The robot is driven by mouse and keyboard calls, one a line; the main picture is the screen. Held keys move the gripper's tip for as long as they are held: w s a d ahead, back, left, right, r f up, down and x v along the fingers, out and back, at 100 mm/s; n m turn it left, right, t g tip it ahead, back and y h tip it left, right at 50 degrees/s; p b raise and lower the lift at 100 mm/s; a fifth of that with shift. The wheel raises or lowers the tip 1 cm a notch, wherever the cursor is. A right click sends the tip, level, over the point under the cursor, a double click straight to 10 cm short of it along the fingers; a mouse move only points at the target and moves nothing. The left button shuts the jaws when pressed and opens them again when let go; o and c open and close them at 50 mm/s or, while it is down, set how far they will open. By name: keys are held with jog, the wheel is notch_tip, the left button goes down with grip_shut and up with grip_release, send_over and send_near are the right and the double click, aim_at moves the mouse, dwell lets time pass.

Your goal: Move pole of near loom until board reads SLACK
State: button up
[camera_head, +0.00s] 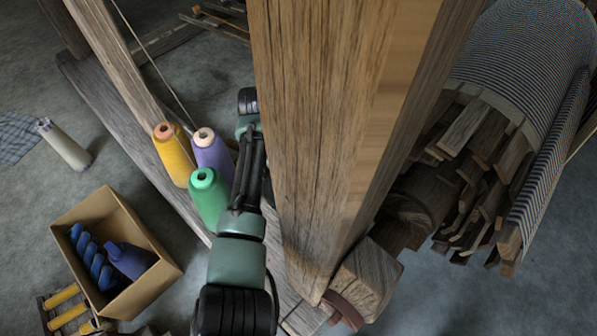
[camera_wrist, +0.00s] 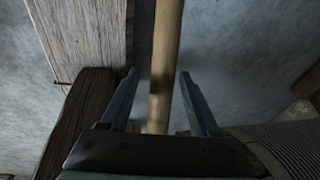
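A light wooden pole (camera_wrist: 166,45) runs up and down the wrist view. My gripper (camera_wrist: 158,73) is open, with one blue-grey finger on each side of the pole and a gap to each. I cannot tell how deep the pole lies between the fingers. The near loom shows in the head view as a thick wooden post (camera_head: 320,120) and a roller wound with striped threads (camera_head: 525,60). In the head view my arm goes up behind the post, which hides my gripper and the pole. No reading board is in view.
Orange (camera_head: 174,155), purple (camera_head: 212,150) and green (camera_head: 208,198) thread cones stand left of my arm on the loom's base. A cardboard box (camera_head: 150,285) with blue yarn is at lower left. A dark wooden beam (camera_wrist: 85,120) is close to the left finger.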

jog(key=shift+r, duration=0.15)
jog(key=p+v, duration=0.9)
jog(key=v, duration=0.3)
jog(key=shift+r, duration=0.4)
jog(key=shift+a, duration=0.1)
